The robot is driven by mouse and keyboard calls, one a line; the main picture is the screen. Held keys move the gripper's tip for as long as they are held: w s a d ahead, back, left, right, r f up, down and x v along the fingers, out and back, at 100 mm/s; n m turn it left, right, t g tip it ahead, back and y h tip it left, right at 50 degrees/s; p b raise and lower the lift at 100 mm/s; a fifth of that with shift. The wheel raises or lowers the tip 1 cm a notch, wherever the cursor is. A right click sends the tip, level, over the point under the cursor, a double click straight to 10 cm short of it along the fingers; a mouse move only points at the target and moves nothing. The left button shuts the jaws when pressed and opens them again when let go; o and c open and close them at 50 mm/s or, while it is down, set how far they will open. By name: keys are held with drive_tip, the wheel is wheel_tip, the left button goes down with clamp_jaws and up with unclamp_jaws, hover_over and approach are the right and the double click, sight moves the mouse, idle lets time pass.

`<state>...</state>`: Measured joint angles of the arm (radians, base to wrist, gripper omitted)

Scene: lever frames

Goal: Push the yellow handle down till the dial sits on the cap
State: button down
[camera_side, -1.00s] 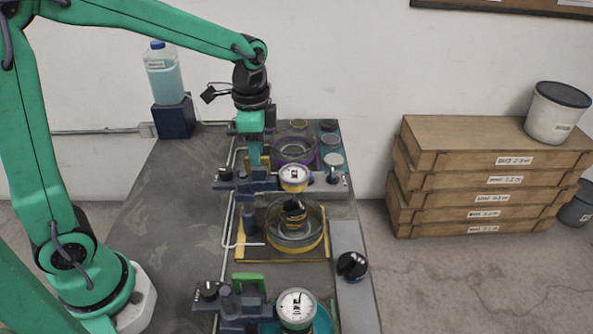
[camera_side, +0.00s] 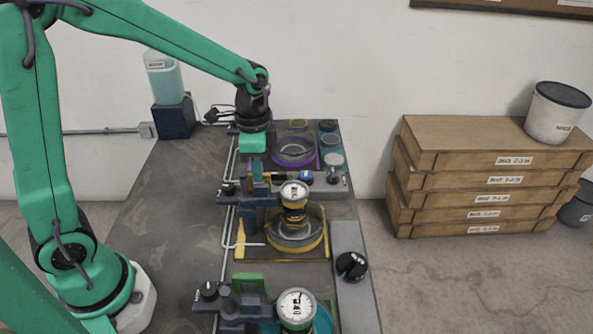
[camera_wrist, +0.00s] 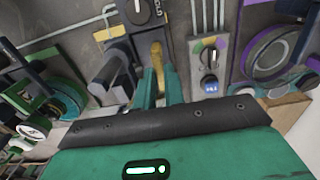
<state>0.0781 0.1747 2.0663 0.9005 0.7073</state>
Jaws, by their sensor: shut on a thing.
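The yellow handle (camera_wrist: 157,57) shows between my fingers in the wrist view. In the side view it is mostly hidden by my gripper (camera_side: 258,182). My gripper (camera_wrist: 160,90) is shut on the handle from above. The white-faced dial (camera_side: 294,190) is on the end of the same dark lever arm, right of my gripper. The yellow and black cap (camera_side: 294,216) is directly below it, in the middle of a round yellow-rimmed vessel. Dial and cap look very close in the side view; I cannot tell whether they touch.
A similar lever with a green handle (camera_side: 249,283) and its own dial (camera_side: 296,305) stands in front. A purple-rimmed vessel (camera_side: 294,151) is behind. A black knob (camera_side: 352,266) is on the right strip. The left of the bench is clear.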

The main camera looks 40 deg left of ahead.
drive_tip(key=shift+f, duration=0.3)
drive_tip(key=c, duration=1.5)
unclamp_jaws()
drive_tip(key=shift+r, duration=0.2)
drive_tip(key=shift+r, duration=3.75)
drive_tip(key=shift+s+r, duration=0.1)
drive_tip(key=shift+s+a+r+n+t, duration=0.5)
drive_tip(key=shift+s+r+n+t, duration=0.35)
drive_tip(key=shift+s+n, duration=1.1)
drive_tip(key=shift+s+a+r+n+t, duration=0.55)
drive_tip(key=shift+s+n+t, duration=0.5)
drive_tip(key=shift+s, duration=1.85)
drive_tip(key=shift+s+a+r+n+t, duration=0.4)
drive_tip(key=shift+s+r+n+t, duration=0.45)
drive_tip(key=shift+s+n, duration=1.1)
